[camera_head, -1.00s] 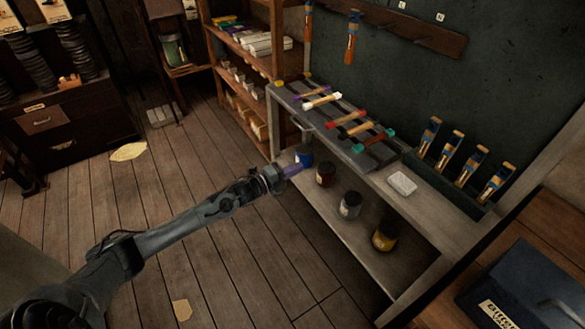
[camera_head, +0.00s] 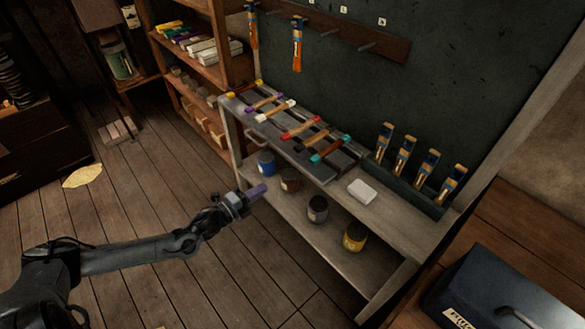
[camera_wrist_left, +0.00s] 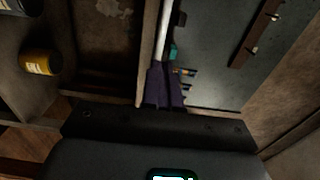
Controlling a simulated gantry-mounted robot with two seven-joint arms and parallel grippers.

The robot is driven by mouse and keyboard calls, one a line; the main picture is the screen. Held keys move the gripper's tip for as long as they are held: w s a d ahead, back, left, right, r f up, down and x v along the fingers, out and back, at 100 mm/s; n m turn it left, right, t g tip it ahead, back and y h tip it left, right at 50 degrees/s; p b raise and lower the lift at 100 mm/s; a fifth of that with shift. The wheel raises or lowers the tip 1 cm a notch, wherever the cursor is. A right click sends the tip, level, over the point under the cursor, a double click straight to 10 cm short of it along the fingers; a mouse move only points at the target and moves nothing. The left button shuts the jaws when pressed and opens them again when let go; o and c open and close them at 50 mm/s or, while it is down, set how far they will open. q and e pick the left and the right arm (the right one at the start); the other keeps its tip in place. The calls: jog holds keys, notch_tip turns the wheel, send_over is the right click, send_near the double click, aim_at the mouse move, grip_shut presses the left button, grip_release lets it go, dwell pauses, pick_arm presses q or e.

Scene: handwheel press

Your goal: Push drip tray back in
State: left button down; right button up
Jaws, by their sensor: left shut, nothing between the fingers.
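My left gripper (camera_head: 258,191) is shut and empty, its purple fingers together. In the head view it shows in front of the bench's lower shelf, below the blue jar. Its fingers also show in the left wrist view (camera_wrist_left: 164,86), in front of the pale bench edge. A dark grey slatted tray (camera_head: 297,150) lies on the bench top under several rollers; I cannot tell whether this is the drip tray. A thin wire handle (camera_head: 255,137) sticks out at the bench's front edge, apart from my gripper. My right gripper is not in view.
The lower shelf (camera_head: 285,210) holds a blue jar (camera_head: 266,163), a yellow jar (camera_head: 354,237) and dark jars. A white block (camera_head: 361,191) and a rack of brushes (camera_head: 411,180) stand on top. A blue-black box (camera_head: 500,292) is at lower right. Floor (camera_head: 130,205) is open at left.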

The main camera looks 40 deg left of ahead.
aim_at(297, 164)
pick_arm(q)
jog(key=w+b, duration=0.1)
jog(key=w, duration=0.3)
jog(key=w+d+b, duration=0.1)
jog(key=w, duration=0.4)
jog(key=w+b, duration=0.1)
jog(key=w, duration=0.3)
jog(key=shift+w+d+r, duration=0.1)
jog(key=shift+w+d, duration=0.05)
jog(key=shift+w, duration=0.05)
